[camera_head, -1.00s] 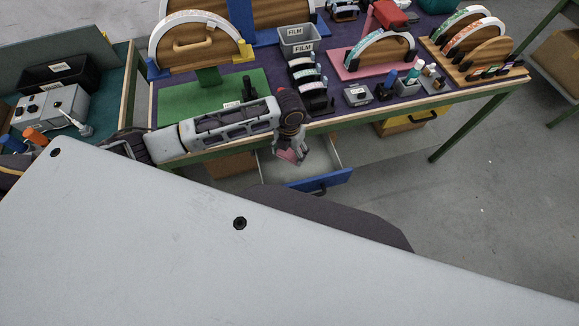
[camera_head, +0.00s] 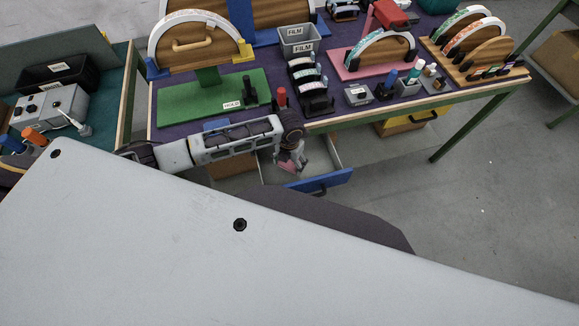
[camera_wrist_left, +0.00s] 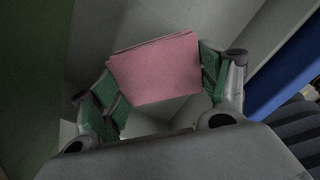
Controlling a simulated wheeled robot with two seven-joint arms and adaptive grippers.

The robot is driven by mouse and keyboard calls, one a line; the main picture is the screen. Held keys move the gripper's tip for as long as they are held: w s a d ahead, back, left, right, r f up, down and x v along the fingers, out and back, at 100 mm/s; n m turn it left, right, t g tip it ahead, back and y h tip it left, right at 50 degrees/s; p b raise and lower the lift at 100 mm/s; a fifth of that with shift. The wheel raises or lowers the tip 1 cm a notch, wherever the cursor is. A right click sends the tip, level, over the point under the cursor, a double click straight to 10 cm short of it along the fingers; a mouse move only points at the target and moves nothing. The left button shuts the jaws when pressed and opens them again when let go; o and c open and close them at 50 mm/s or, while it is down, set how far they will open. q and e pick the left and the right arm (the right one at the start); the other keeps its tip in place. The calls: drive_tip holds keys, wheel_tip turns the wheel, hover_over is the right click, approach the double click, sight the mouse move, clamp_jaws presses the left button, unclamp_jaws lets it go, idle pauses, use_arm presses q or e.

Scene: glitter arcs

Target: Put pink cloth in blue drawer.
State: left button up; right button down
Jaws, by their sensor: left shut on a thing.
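The pink cloth (camera_wrist_left: 155,70) is a folded flat piece between the green-padded fingers of my left gripper (camera_wrist_left: 160,92), which is shut on it. In the head view, the left gripper (camera_head: 291,163) points down into the opening of the pulled-out blue drawer, and only a little of the cloth shows there. The drawer's blue front (camera_head: 322,182) has a dark handle; its pale inside (camera_head: 322,158) is partly hidden by my arm. The blue front (camera_wrist_left: 288,72) also shows at the right in the left wrist view. Whether the cloth touches the drawer floor I cannot tell. My right gripper is not in view.
The purple-topped table above the drawer holds a green stand (camera_head: 186,98), a grey FILM bin (camera_head: 298,42), and several arcs and small items. A drawer with a yellow front (camera_head: 411,122) is further right. Open grey floor (camera_head: 490,195) lies to the right.

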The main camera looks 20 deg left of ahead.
sight(290, 163)
use_arm(q)
drive_tip(key=shift+f, duration=1.9)
drive_tip(key=shift+f, duration=0.1)
drive_tip(key=o, duration=1)
drive_tip(key=shift+r, duration=3.9)
